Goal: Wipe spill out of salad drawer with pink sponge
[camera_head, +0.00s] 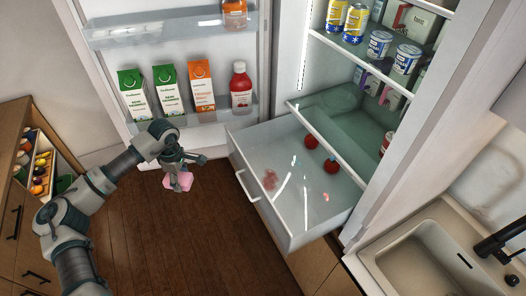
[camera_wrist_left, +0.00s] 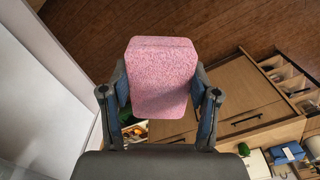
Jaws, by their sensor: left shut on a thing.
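My left gripper (camera_head: 179,184) is shut on the pink sponge (camera_head: 172,182) and holds it above the wooden floor, left of the salad drawer. The sponge (camera_wrist_left: 161,78) also shows between both fingers in the left wrist view. The salad drawer (camera_head: 258,206) is pulled out of the fridge. A reddish spill (camera_head: 270,180) lies on its bottom toward the left, and a smaller reddish mark (camera_head: 326,197) is to the right. Two red round items, perhaps tomatoes (camera_head: 331,166), sit farther back in the drawer. My right gripper is not in view.
The open fridge door (camera_head: 185,48) holds several cartons (camera_head: 168,90) and a red bottle (camera_head: 241,86). A glass shelf (camera_head: 329,148) overhangs the back of the drawer. A sink (camera_head: 428,262) is at the lower right. Open wooden floor (camera_head: 190,245) lies left of the drawer.

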